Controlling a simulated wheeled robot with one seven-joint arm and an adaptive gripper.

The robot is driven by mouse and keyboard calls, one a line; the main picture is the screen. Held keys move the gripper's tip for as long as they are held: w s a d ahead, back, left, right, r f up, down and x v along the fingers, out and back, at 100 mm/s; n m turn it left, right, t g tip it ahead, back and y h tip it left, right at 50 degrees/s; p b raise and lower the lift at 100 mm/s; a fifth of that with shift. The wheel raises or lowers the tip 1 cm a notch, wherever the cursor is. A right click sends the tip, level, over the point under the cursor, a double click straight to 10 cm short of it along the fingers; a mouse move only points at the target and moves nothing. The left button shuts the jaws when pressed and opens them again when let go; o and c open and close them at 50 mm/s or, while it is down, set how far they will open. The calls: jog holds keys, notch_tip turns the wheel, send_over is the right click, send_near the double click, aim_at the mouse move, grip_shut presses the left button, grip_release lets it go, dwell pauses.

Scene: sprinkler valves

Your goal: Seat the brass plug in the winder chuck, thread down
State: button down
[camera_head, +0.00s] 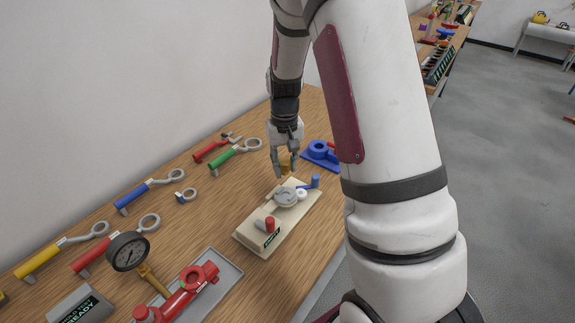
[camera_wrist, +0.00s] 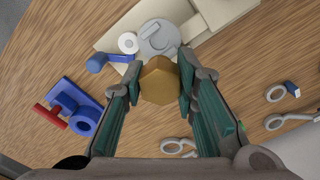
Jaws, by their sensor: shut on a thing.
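The brass plug (camera_wrist: 160,80) shows in the wrist view as a gold, faceted body between the two finger pads of my gripper (camera_wrist: 158,84). My gripper is shut on it. Its thread is hidden in this view. In the head view the plug (camera_head: 287,161) is a small gold patch at my gripper (camera_head: 285,168), partly covered by the fingers. The winder (camera_head: 257,240) is a cream base with a round grey chuck (camera_head: 286,196). The chuck (camera_wrist: 157,36) lies just beyond the plug in the wrist view. The plug appears apart from it, above the table behind the winder.
The winder carries a white roller (camera_head: 301,193), a blue crank (camera_head: 315,181) and a red knob (camera_head: 270,224). A blue clamp-like fixture (camera_head: 319,151) stands close behind. Coloured wrenches (camera_head: 236,156) lie along the wall. A pressure gauge (camera_head: 128,251) and grey tray (camera_head: 231,272) are in front.

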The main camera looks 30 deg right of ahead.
notch_tip(320, 180, down, 7)
jog(key=b, duration=0.1)
jog(key=shift+b, duration=0.3)
dwell(0.5)
jog(key=shift+f, duration=0.9)
dwell(1.7)
jog(key=shift+r, duration=0.2)
jog(key=shift+r, duration=0.55)
jog(key=shift+d, duration=0.1)
dwell(0.3)
jog(key=shift+f, duration=0.75)
dwell(1.1)
jog(key=shift+r, duration=0.2)
jog(key=shift+r, duration=0.55)
